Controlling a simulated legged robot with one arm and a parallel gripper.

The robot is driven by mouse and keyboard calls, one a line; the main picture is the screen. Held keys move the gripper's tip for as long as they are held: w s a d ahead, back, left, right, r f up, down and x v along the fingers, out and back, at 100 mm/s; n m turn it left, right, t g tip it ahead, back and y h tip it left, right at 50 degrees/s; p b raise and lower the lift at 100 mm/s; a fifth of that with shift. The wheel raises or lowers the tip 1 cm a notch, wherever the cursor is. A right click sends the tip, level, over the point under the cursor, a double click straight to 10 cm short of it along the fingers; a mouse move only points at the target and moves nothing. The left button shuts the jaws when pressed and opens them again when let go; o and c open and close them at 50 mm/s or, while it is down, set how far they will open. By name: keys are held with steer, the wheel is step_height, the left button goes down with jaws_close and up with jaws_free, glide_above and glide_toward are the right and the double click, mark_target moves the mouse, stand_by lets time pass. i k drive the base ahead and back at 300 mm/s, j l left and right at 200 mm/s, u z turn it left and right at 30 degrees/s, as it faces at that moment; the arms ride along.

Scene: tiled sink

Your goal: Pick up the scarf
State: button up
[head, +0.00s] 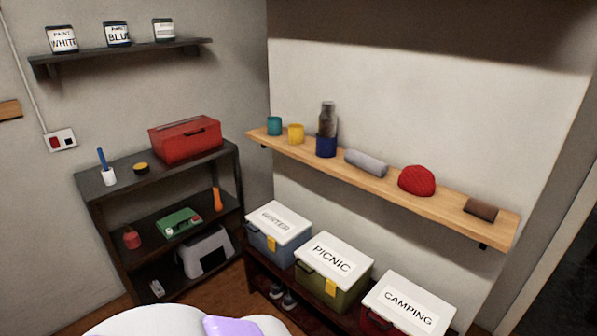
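A grey rolled cloth (366,163), which looks like the scarf, lies near the middle of the wooden wall shelf (450,205). It sits between a dark blue container (326,147) and a red knit hat (416,181). A small brown item (480,210), folded or rolled, lies at the shelf's right end; I cannot tell what it is. My gripper is not in view. Only a white and purple part, apparently of my own body, shows at the bottom edge.
Below the shelf, lidded boxes marked WINTER (278,222), PICNIC (334,259) and CAMPING (408,305) stand on a low dark bench. A dark rack with a red toolbox (185,139) stands at left.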

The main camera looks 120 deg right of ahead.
mark_target(376, 167)
steer(key=z, duration=5.15)
